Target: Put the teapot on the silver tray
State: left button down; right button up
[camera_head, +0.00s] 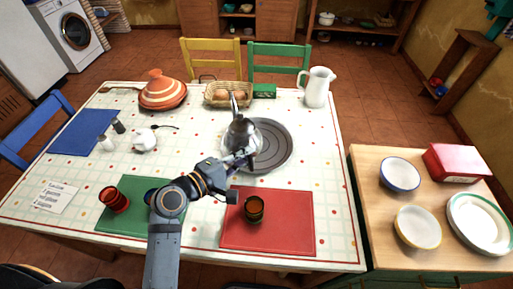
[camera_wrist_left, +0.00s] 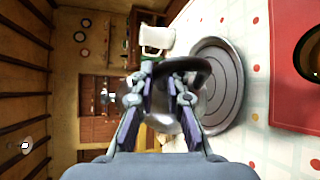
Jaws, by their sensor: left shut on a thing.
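The metal teapot (camera_head: 241,133) is grey and shiny, at the left edge of the round silver tray (camera_head: 284,148) in the head view. My left gripper (camera_head: 244,158) is shut on the teapot from the near side. In the left wrist view the teapot (camera_wrist_left: 188,70) is between and behind the fingers (camera_wrist_left: 160,80), which hide much of it. The tray (camera_wrist_left: 232,90) is bare to the right of it there. I cannot tell whether the teapot touches the tray or hangs above it. My right gripper is not in view.
A red mat (camera_head: 290,225) with an amber cup (camera_head: 254,209) lies nearest the tray. A bread basket (camera_head: 216,97), a green box (camera_head: 265,91) and a white pitcher (camera_head: 317,88) stand behind. A striped tagine (camera_head: 162,93) and a small white pot (camera_head: 144,139) are to the left.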

aim_at(260, 141)
pick_arm(q)
jog(key=w, duration=0.2)
jog(key=w+d+f, duration=0.1)
jog(key=w, duration=0.1)
jog(key=w+d+f, duration=0.1)
jog(key=w, duration=0.1)
jog(key=shift+w+f+p, duration=0.15)
jog(key=shift+w+p, duration=0.15)
jog(key=shift+w, duration=0.05)
jog(key=w+f, duration=0.2)
jog(key=w+d+f, duration=0.1)
jog(key=w+f, duration=0.1)
jog(key=f, duration=0.1)
jog(key=shift+w+d+f+b, duration=0.15)
jog(key=shift+w+f+b, duration=0.05)
jog(key=shift+w+b, duration=0.2)
jog(key=shift+w+d+f, duration=0.1)
jog(key=shift+w+f, duration=0.2)
jog(key=shift+f, duration=0.05)
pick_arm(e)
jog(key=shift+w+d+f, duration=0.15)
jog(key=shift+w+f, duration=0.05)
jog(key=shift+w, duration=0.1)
pick_arm(q)
jog(key=f, duration=0.3)
jog(key=shift+w+f, duration=0.2)
jog(key=shift+f, duration=0.05)
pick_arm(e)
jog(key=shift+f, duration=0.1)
